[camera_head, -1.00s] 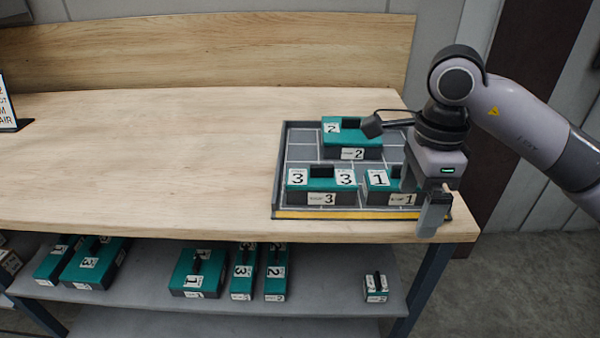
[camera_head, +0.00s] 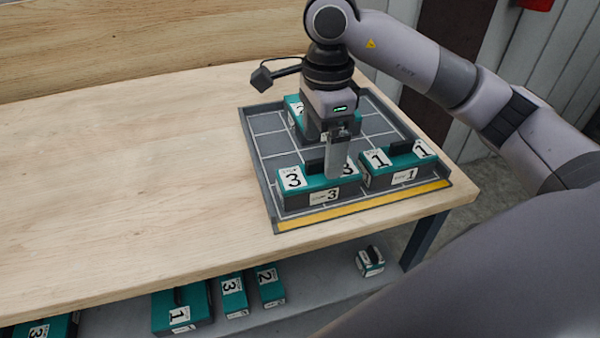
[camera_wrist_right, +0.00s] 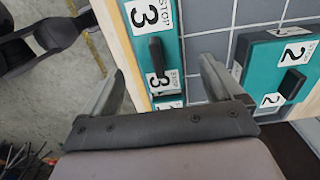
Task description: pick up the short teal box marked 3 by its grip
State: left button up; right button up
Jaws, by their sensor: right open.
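The short teal box marked 3 (camera_head: 319,187) sits at the front left of the grey tray (camera_head: 262,160) on the bench. Its black grip (camera_wrist_right: 156,60) stands up from the top in the right wrist view, between the finger lines. My right gripper (camera_head: 338,172) is open and empty, over the right part of this box, and hides part of its top. In the right wrist view my right gripper (camera_wrist_right: 162,68) has one finger on each side of the box. I cannot tell its exact height above the grip. My left gripper is not in view.
A teal box marked 1 (camera_head: 397,165) stands close at the right. A teal box marked 2 (camera_head: 293,112) is behind, partly hidden by my gripper. The lower shelf holds more teal boxes, including one marked 3 (camera_head: 232,293). The bench left of the tray is clear.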

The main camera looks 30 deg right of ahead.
aim_at(319, 171)
jog(key=shift+f, duration=0.25)
jog(key=f, duration=0.3)
jog(key=f+p, duration=0.1)
jog(key=f, duration=0.2)
jog(key=shift+s+a+f, duration=0.1)
jog(key=shift+a+f, duration=0.1)
jog(key=shift+f, duration=0.1)
jog(key=c, duration=1.3)
jog(key=shift+r, duration=0.15)
